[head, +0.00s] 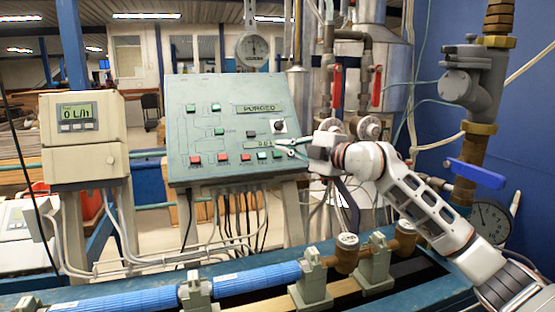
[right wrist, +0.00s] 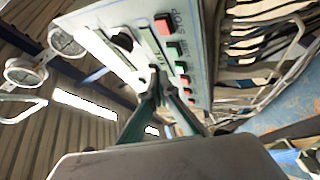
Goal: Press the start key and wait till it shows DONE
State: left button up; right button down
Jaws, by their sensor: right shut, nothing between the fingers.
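The sloped green control panel (head: 205,135) stands left of centre in the head view. Its upper display (head: 258,108) reads PURGED; a lower display (head: 257,146) is partly hidden by my right gripper. Red and green keys line its lower edge, including a green key (head: 262,155). In the right wrist view a red key (right wrist: 163,25) is labelled STOP, with a green key (right wrist: 175,50) beside it; I cannot read the green key's label surely. My right gripper (head: 279,144) is shut and empty, fingertips close to the panel's lower right; contact cannot be told. My left gripper is not in view.
A beige meter box (head: 85,137) at left shows 0 L/h. Blue pipes (head: 258,278) and clamps run along the bench in front. Pipework with red-handled valves (head: 337,87) and a blue-handled valve (head: 476,173) stands at right. Cables hang below the panel.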

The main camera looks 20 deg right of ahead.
jog(key=shift+w+f, duration=0.7)
jog(key=shift+w, duration=0.2)
jog(key=shift+f, duration=0.1)
dwell(0.8)
jog(key=shift+w+f, duration=0.2)
jog(key=shift+w, duration=0.1)
jog(key=shift+w+f, duration=0.25)
dwell(1.1)
jog(key=shift+s+r+p, duration=0.5)
jog(key=shift+s+p, duration=0.05)
jog(key=shift+p, duration=0.4)
jog(key=shift+s+r+p, duration=1.65)
jog(key=shift+s+p, duration=0.25)
